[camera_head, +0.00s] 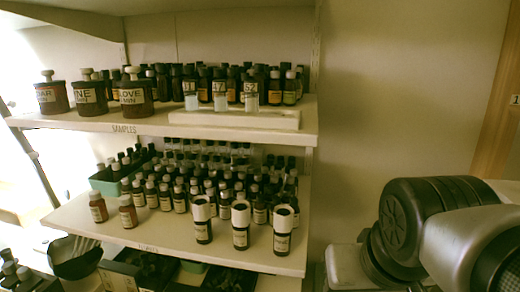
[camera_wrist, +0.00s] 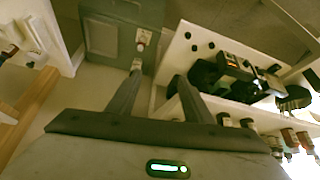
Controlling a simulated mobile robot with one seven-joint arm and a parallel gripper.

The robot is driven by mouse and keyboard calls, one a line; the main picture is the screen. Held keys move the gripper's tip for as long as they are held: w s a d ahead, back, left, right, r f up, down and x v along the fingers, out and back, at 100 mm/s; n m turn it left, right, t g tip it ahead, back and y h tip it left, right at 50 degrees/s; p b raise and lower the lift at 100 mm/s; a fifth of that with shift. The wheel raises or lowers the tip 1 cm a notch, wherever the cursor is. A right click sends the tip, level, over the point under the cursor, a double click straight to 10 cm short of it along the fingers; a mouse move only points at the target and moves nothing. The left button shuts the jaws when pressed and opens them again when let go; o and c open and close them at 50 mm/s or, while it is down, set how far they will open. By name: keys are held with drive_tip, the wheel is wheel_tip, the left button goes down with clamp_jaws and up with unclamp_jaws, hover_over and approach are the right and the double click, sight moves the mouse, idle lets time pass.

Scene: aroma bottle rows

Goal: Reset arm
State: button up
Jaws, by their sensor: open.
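My gripper (camera_wrist: 158,72) shows in the wrist view with its two dark fingers apart and nothing between them. In the head view my arm is folded at the lower right, right of the shelves, and the gripper itself is out of that view.
The upper shelf (camera_head: 200,124) holds dark jars (camera_head: 89,97), bottles and a white tray (camera_head: 262,119). The lower shelf (camera_head: 165,233) holds rows of small bottles, with several white-capped bottles (camera_head: 240,225) at its front edge. A bare wall (camera_head: 390,90) lies right of the shelves.

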wheel_tip(320, 180, up, 18)
drive_tip(key=p, duration=1.7)
drive_tip(key=shift+s+a+f+p, duration=0.15)
drive_tip(key=shift+s+f+p, duration=0.1)
drive_tip(key=shift+s+p, duration=0.2)
